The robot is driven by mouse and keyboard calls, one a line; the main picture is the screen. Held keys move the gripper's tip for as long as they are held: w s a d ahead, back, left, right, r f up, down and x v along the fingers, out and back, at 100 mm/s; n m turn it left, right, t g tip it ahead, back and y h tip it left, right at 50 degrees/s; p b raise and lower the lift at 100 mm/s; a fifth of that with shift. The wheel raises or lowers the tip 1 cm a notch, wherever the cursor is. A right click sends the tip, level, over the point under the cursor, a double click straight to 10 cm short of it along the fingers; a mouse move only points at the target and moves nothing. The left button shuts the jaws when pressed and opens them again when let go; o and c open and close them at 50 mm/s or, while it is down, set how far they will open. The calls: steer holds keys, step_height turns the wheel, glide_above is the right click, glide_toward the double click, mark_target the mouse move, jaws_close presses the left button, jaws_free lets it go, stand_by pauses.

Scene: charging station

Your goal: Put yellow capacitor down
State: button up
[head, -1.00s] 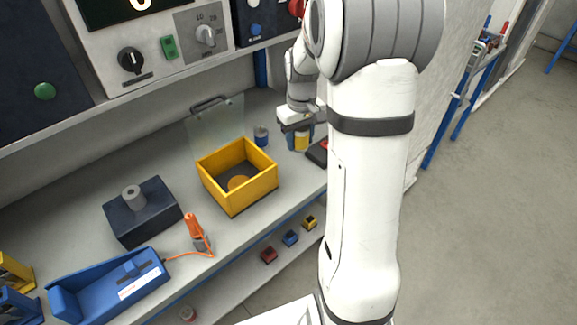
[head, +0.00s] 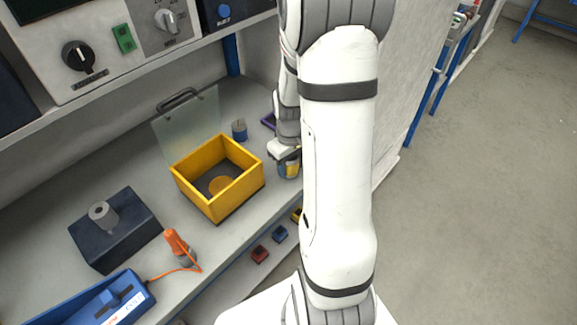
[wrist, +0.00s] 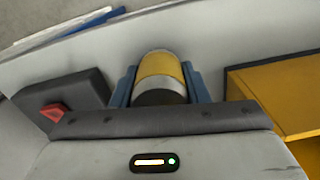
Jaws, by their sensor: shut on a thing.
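The yellow capacitor (wrist: 161,70), a cylinder with a yellow band and a silver end, sits between the blue fingers of my gripper (wrist: 163,88) in the wrist view. The gripper is shut on it. In the head view my gripper (head: 288,168) is just right of the yellow box, near the bench's front edge, and part of the yellow capacitor (head: 292,170) shows there. My arm hides what lies to its right. I cannot tell whether the capacitor touches the bench.
The open yellow box (head: 243,187) has a round orange-brown patch inside and a clear raised lid (head: 187,125). A blue cylinder (head: 239,132) stands behind it. Small coloured blocks (head: 260,254) sit on a lower shelf.

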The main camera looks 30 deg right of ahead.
steer(key=shift+f, duration=0.4)
steer(key=shift+f, duration=0.15)
steer(key=o, duration=1.1)
step_height(320, 180, up, 12)
steer(key=shift+r+p, duration=0.1)
steer(key=shift+p, duration=0.2)
steer(key=s+a+r+m+t, duration=0.2)
steer(key=s+a+r, duration=0.5)
steer(key=s+a, duration=0.5)
steer(key=shift+s+a+r+t, duration=0.2)
steer(key=shift+s+r+t, duration=0.05)
steer(key=shift+r+t, duration=0.05)
